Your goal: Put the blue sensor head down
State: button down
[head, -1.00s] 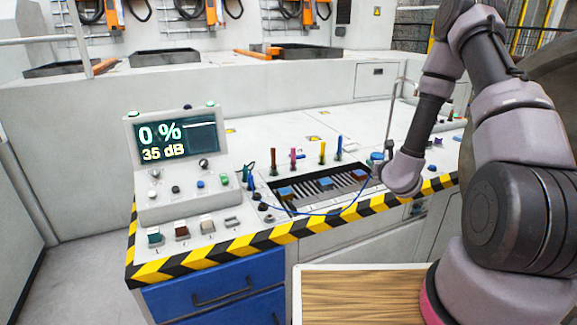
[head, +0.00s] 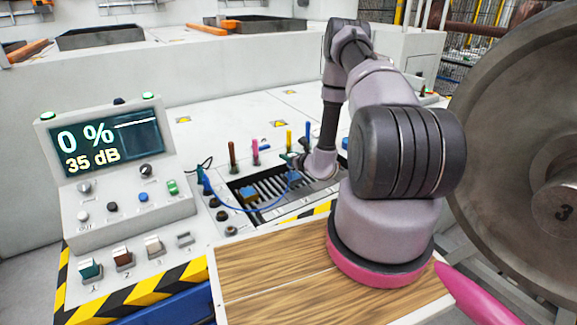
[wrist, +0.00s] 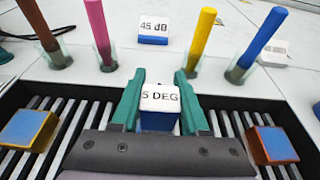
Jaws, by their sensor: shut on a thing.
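The blue sensor head (wrist: 158,121) has a white top marked "5 DEG" in the wrist view. My gripper (wrist: 162,82) is shut on it, with one teal finger on each side. It is over the slatted tray (wrist: 94,112), between two blue-and-orange blocks, a left one (wrist: 28,130) and a right one (wrist: 272,145).
Upright brown (wrist: 42,30), pink (wrist: 98,30), yellow (wrist: 198,42) and blue (wrist: 258,42) pegs stand just beyond the tray. The console (head: 115,165) stands left; a large wheel (head: 525,130) is at the right.

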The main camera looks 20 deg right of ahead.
aim_at(289, 164)
jog(key=shift+s+d+f, duration=0.1)
jog(key=shift+f, duration=1.85)
jog(key=shift+f, duration=0.2)
jog(key=shift+c, duration=2.1)
grip_release()
jog(key=shift+r, duration=0.15)
